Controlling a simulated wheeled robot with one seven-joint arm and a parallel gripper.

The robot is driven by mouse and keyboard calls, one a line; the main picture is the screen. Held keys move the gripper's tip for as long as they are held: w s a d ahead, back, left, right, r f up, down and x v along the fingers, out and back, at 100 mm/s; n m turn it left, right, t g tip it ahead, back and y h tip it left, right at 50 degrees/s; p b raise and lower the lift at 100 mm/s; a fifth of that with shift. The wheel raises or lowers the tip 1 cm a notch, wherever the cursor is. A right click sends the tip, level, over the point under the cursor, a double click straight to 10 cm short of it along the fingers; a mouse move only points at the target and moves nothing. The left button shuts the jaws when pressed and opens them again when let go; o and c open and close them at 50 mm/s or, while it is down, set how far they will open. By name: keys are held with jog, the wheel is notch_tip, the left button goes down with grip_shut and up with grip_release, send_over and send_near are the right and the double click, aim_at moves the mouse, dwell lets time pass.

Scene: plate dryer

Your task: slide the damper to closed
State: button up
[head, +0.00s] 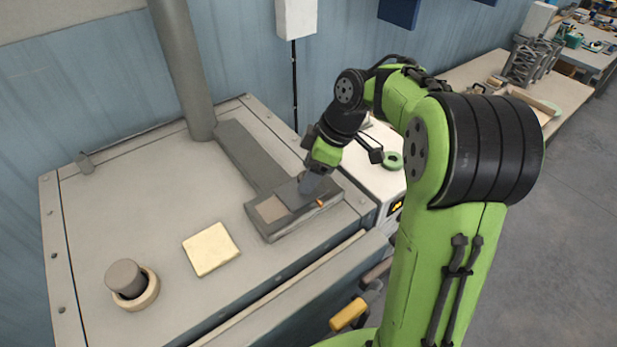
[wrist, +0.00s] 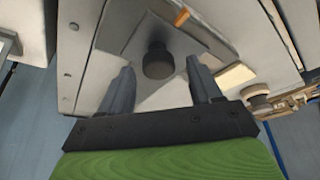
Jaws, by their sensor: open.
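The damper is a flat grey slide (head: 293,194) in a raised frame (head: 318,213) on top of the dryer, at the end of a grey duct. A pale square patch (head: 270,209) shows at its left, and a small orange mark (head: 320,203) is on the frame's front edge. In the wrist view a dark round knob (wrist: 158,60) stands on the slide, with the orange mark (wrist: 182,18) beyond it. My gripper (wrist: 158,72) is open, with one finger on each side of the knob and visible gaps. In the head view my gripper (head: 313,183) hides the knob.
A cream square pad (head: 211,249) and a grey cylinder in a beige ring (head: 128,283) sit on the dryer top (head: 150,200) to the left. A vertical pipe (head: 183,70) rises behind. A white unit with a green ring (head: 391,160) stands right.

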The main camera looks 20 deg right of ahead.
aim_at(285, 202)
jog(key=shift+w+a+f, duration=0.1)
jog(key=shift+f, duration=0.35)
jog(key=shift+r, duration=0.1)
grip_shut()
jog(key=a, duration=0.2)
jog(key=s+a+b, duration=0.1)
jog(key=a, duration=0.1)
jog(key=s+a+b, duration=0.1)
jog(key=a, duration=0.1)
